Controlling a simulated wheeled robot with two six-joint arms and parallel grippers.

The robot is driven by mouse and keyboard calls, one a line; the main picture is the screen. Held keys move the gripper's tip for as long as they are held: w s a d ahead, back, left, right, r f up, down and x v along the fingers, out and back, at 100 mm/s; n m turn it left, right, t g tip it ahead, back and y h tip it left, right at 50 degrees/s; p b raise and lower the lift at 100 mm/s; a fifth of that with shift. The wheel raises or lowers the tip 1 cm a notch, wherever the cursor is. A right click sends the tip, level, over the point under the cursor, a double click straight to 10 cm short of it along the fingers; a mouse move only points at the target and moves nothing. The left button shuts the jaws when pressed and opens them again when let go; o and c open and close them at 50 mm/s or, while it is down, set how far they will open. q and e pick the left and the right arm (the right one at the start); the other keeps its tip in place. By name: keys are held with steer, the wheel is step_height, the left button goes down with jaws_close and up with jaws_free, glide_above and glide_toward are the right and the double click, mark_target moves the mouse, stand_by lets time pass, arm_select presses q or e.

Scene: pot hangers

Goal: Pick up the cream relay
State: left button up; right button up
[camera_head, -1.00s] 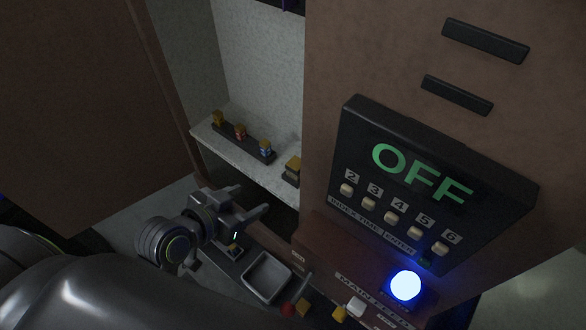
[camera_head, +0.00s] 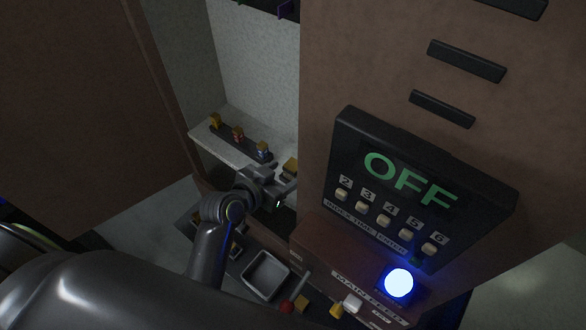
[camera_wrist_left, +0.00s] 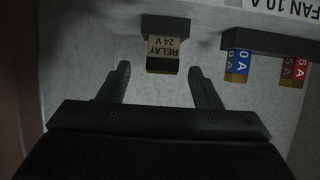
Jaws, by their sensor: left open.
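The cream relay (camera_wrist_left: 162,52), labelled "RELAY 24 V", sits in a dark holder in the left wrist view. It also shows on the shelf in the head view (camera_head: 290,167), partly hidden behind my left gripper. My left gripper (camera_wrist_left: 160,72) is open, with one finger to each side of the relay's near end and gaps on both sides. In the head view my left gripper (camera_head: 284,181) reaches to the shelf beside the relay. My right gripper is not in view.
A dark strip (camera_head: 236,142) with several coloured fuses stands on the pale shelf beside the relay. A control panel (camera_head: 420,180) reading "OFF" is to the right.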

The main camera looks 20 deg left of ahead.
mark_target(288, 170)
arm_select(q)
steer(key=shift+w+d+f, duration=0.1)
steer(key=shift+w, duration=0.3)
steer(key=shift+p+x, duration=0.9)
steer(key=shift+x, duration=1.35)
steer(key=c, duration=1.1)
